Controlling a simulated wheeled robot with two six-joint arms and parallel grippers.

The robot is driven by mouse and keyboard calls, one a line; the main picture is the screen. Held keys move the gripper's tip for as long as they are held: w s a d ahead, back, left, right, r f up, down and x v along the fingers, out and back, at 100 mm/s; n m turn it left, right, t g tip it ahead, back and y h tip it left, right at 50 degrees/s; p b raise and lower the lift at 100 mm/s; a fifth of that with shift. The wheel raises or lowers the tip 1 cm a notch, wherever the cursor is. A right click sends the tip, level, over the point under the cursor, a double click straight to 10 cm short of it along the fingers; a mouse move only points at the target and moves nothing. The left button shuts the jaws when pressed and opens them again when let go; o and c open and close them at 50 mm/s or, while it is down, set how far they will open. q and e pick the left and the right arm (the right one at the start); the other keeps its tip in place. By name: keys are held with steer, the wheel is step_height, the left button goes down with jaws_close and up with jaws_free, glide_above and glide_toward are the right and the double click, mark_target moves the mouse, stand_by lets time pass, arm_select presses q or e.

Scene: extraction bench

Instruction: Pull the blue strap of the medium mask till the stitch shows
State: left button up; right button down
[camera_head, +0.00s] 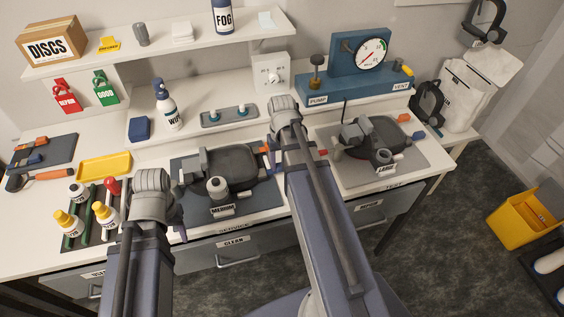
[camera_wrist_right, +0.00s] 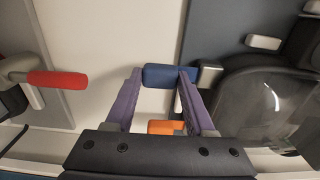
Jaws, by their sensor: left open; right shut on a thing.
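The medium mask (camera_head: 232,164), dark with a grey lens frame, lies on a dark mat behind the MEDIUM label (camera_head: 222,210). In the right wrist view its smoky visor (camera_wrist_right: 265,105) fills the right side. My right gripper (camera_wrist_right: 160,82) is shut on the blue strap (camera_wrist_right: 168,76) at the mask's side, its purple fingers on either end of the blue piece. No stitch can be made out. An orange tab (camera_wrist_right: 166,127) lies close by. In the head view my right arm hides the grip. My left gripper (camera_head: 180,228) is open, mostly hidden by its arm, left of the mask.
The large mask (camera_head: 375,140) lies on a grey mat to the right; its red tab (camera_wrist_right: 57,79) shows in the right wrist view. Bottles in a rack (camera_head: 91,240) stand left. The pump and gauge unit (camera_head: 350,75) is behind. The front edge has drawers.

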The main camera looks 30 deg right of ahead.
steer(key=shift+d, duration=0.1)
steer(key=d, duration=0.1)
steer(key=s+d, duration=0.1)
steer(key=d, duration=0.1)
steer(key=shift+d, duration=0.15)
steer(key=shift+c, duration=1.2)
jaws_free()
steer(key=shift+w, duration=0.1)
step_height(320, 180, up, 8)
steer(key=p, duration=0.8)
steer(key=shift+f, duration=0.15)
